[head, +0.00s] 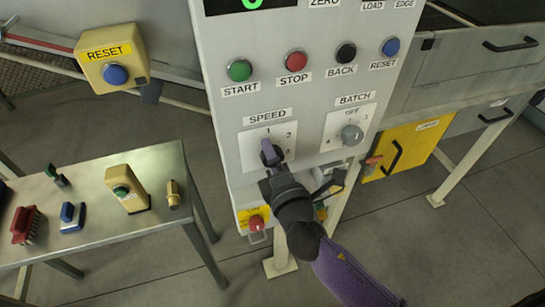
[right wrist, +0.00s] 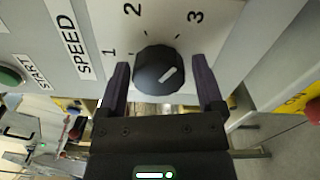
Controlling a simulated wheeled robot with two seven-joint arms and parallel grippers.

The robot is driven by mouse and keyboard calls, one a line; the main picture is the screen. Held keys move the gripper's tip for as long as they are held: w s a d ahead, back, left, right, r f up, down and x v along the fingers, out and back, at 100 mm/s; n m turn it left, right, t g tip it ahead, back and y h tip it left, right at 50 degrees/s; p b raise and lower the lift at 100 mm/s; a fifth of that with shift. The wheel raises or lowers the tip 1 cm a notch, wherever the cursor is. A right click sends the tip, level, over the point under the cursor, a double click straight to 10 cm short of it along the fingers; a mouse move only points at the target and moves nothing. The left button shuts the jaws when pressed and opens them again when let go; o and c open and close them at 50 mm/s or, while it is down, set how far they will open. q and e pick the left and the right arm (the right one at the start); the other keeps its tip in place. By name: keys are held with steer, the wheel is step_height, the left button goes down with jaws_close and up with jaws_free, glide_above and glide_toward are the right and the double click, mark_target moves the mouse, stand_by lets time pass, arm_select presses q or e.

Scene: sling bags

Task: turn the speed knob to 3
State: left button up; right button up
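The speed knob (right wrist: 158,70) is round and dark, with a white line on its face that slants up to the right. The numbers 1, 2 and 3 stand around it on a light dial plate (head: 248,150). I cannot tell for sure which number the line points at. My right gripper (right wrist: 162,90) is open, with one finger on each side of the knob and small gaps beside it. In the head view the right gripper (head: 270,154) covers the knob at the SPEED dial. My left gripper is not in view.
The batch knob (head: 352,135) is just right of the speed dial. Start (head: 239,70), stop (head: 295,62), back (head: 346,53) and reset (head: 391,47) buttons sit above. A red button (head: 257,223) is below. A table (head: 100,240) with small parts stands at left.

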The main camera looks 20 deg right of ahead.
steer(key=shift+o, duration=0.4)
steer(key=s+b, duration=0.2)
steer(key=s, duration=0.8)
steer(key=shift+d, duration=0.15)
